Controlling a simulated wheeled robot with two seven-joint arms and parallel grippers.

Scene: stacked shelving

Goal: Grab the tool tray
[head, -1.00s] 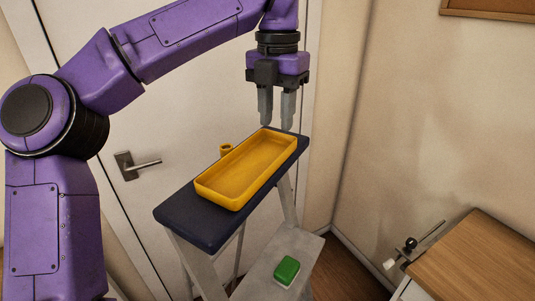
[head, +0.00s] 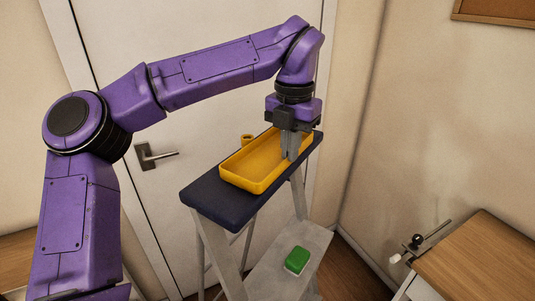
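The tool tray (head: 243,184) is a shallow yellow-orange rectangular tray. It lies on the dark top step (head: 230,203) of a stepladder, in the middle of the head view. My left gripper (head: 290,156) points down at the tray's right part. Its fingers are close together at the near long wall and look shut on the rim. The fingers hide a bit of the wall, and the exact contact is hard to see. The tray looks flat on the step. My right gripper is not in view.
A green-topped block (head: 297,260) rests on the lower step (head: 270,277). A door with a handle (head: 155,155) is behind. A wooden-topped table (head: 485,262) with a clamp-like fitting (head: 415,243) is at right.

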